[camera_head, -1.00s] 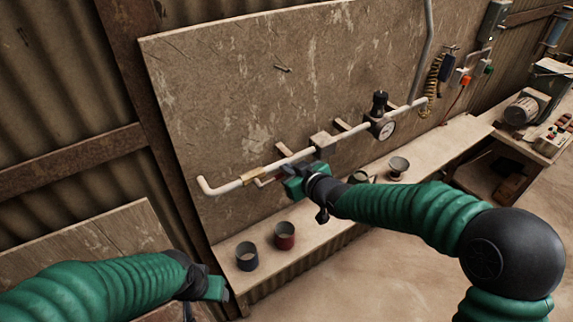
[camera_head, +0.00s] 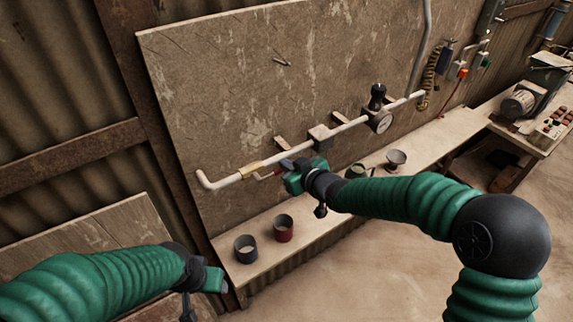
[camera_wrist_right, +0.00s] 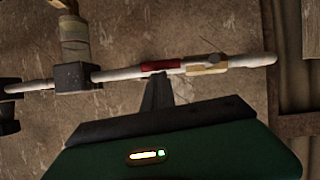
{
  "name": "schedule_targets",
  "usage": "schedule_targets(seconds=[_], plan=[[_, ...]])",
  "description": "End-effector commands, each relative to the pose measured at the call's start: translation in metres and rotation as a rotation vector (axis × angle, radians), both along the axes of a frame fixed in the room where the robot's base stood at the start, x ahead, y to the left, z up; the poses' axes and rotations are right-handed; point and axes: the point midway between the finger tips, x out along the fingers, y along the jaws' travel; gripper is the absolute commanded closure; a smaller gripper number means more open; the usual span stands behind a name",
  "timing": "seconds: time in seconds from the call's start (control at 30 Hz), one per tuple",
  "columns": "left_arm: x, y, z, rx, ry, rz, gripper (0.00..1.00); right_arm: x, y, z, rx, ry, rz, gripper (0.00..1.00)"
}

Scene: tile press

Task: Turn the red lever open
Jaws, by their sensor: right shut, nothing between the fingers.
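The red lever (camera_wrist_right: 160,66) lies along the white pipe beside its brass valve (camera_wrist_right: 207,62) in the right wrist view. In the head view the brass valve (camera_head: 252,169) is near the pipe's left end, and a bit of the red lever (camera_head: 277,173) shows beside my right gripper (camera_head: 287,167). My right gripper is shut and empty. In the right wrist view its fingertips (camera_wrist_right: 159,80) are just below the red handle; I cannot tell whether they touch it. My left gripper (camera_head: 216,281) is low at the left, away from the lever; its jaws are unclear.
The white pipe (camera_head: 228,181) runs along a worn board, with a gauge (camera_head: 383,122) farther right. Below it, a shelf (camera_head: 262,262) holds a dark cup (camera_head: 246,249), a red cup (camera_head: 284,229) and a small funnel (camera_head: 396,160). The floor in front is clear.

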Motion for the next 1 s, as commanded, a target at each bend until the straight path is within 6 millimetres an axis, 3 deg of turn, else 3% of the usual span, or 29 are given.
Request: schedule_targets(seconds=[0.2,0.23,0.3,0.5,0.63,0.8,0.87,0.97,1.0], plan=[[0.000,0.000,0.029,0.000,-0.001,0.000,0.45,0.005,0.011,0.049,0.002,-0.005,-0.001,1.00],[0.001,0.000,0.017,0.000,-0.002,0.000,0.45,-0.003,0.001,0.043,0.000,-0.005,-0.006,1.00],[0.000,0.000,0.013,0.000,0.000,0.000,0.45,-0.019,-0.011,0.052,-0.002,-0.007,-0.007,1.00],[0.000,0.000,0.020,0.000,0.000,0.000,0.45,-0.054,-0.034,0.076,-0.002,-0.007,-0.006,1.00],[0.000,0.000,0.024,0.000,0.000,0.000,0.45,-0.064,-0.039,0.081,-0.001,-0.005,-0.002,1.00],[0.000,0.000,0.023,0.000,0.000,0.000,0.45,-0.067,-0.040,0.079,0.000,0.000,-0.001,1.00],[0.000,0.000,0.019,0.000,0.000,0.000,0.45,-0.068,-0.044,0.069,-0.009,0.014,-0.012,1.00],[0.000,0.000,0.002,0.000,0.000,0.000,0.45,-0.080,-0.065,0.027,-0.062,0.091,-0.071,1.00],[0.000,0.000,-0.008,0.000,0.000,0.000,0.45,-0.089,-0.079,0.002,-0.094,0.143,-0.112,1.00]])
